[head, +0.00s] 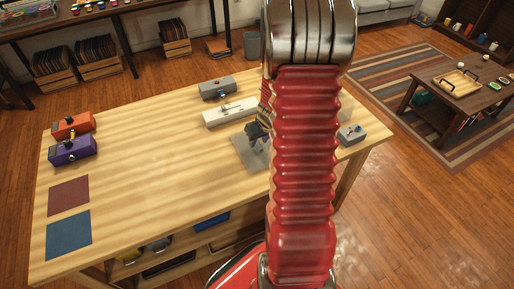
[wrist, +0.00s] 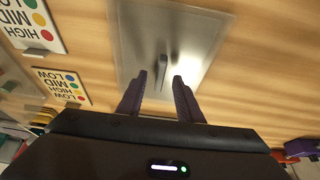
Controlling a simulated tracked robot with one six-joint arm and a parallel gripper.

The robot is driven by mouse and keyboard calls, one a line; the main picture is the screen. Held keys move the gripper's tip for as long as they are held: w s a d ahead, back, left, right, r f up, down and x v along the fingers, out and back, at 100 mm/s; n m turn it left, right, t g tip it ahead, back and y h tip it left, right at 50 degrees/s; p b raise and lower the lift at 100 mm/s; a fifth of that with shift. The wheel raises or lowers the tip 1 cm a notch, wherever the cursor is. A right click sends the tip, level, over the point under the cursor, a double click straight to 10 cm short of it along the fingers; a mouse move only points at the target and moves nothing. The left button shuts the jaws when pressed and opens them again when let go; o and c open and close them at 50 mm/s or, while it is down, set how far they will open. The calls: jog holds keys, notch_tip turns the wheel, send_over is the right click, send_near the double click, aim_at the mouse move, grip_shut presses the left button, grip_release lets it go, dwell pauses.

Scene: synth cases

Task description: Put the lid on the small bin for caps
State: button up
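A flat grey, sheet-like plate (wrist: 205,30) lies on the wooden table, with a short upright handle (wrist: 161,68) near its middle; it looks like the lid. In the head view the plate (head: 243,148) is partly hidden by my arm. My gripper (wrist: 161,77) is open, its two dark fingers apart on either side of the handle in the picture; I cannot tell whether they touch it or how high they are. In the head view my gripper (head: 257,132) is above the plate, partly hidden behind my red arm. I cannot pick out the small bin for caps with certainty.
The table holds an orange box (head: 73,125), a purple box (head: 72,150), a grey box (head: 217,87), a white long box (head: 229,111) and a small grey box (head: 351,133). A maroon mat (head: 69,195) and blue mat (head: 69,234) lie left. The table's middle is clear.

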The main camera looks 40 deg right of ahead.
jog(key=shift+w+f, duration=0.2)
jog(key=shift+f, duration=0.25)
jog(key=shift+c, duration=0.5)
grip_shut()
